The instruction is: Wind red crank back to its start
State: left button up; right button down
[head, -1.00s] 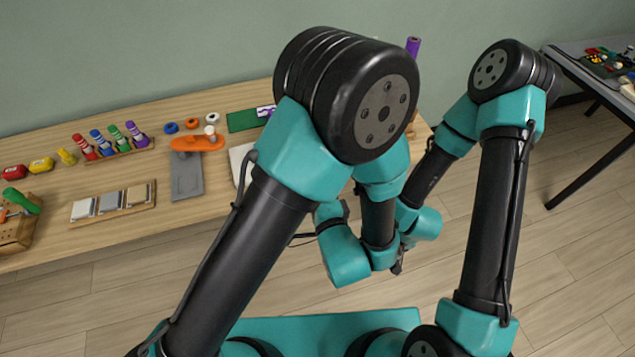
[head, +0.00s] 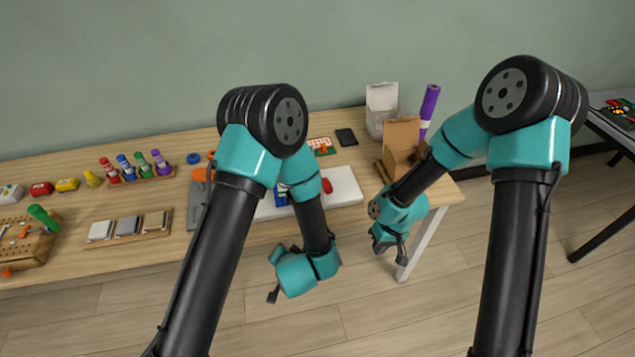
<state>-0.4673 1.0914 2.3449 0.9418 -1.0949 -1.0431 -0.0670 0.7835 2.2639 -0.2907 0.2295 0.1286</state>
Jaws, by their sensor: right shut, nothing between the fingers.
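A small red part (head: 327,186) shows on a white board (head: 347,187) on the bench; I cannot tell whether it is the red crank. An orange lever (head: 201,174) sits on a grey plate (head: 194,215) farther left, partly behind my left arm. My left gripper (head: 272,296) hangs in front of the bench edge, pointing down, apart from both; its finger opening is not clear. My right gripper (head: 402,256) is shut and empty, low by the bench's right front corner, away from the red part. My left forearm covers part of the board.
A tray of grey blocks (head: 128,226) lies near the front edge.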

jog(key=w+a+r+n+h, duration=0.2)
jog(key=w+r, duration=0.4)
jog(key=r, duration=0.2)
pick_arm(q)
jog(key=s+a+f+n+g+h, duration=0.4)
jog(key=s+a+f+n+g, duration=0.45)
jog(key=f, duration=0.25)
pick_arm(e)
jog(key=h, duration=0.6)
send_near(324, 186)
jog(key=shift+t, duration=0.4)
jog(key=d+f, duration=0.1)
jog(key=d, duration=0.1)
jog(key=d+f, duration=0.4)
jog(key=shift+s+f, duration=0.1)
jog(key=shift+s, duration=0.3)
pick_arm(q)
jog(key=w+a+r+t+h, duration=0.1)
jog(key=a+r+h, duration=0.2)
jog(key=r, duration=0.1)
jog(key=shift+a+r, duration=0.35)
pick_arm(e)
jog(key=s+a+r+m+t+h, duration=0.2)
jog(key=a+r, duration=0.6)
jog(key=a, duration=0.4)
jog(key=shift+s+a+r+t+h, duration=0.2)
jog(key=shift+s+a+t+h, duration=0.15)
jog(key=shift+s+h, duration=0.4)
jog(key=shift+w+d+f, duration=0.1)
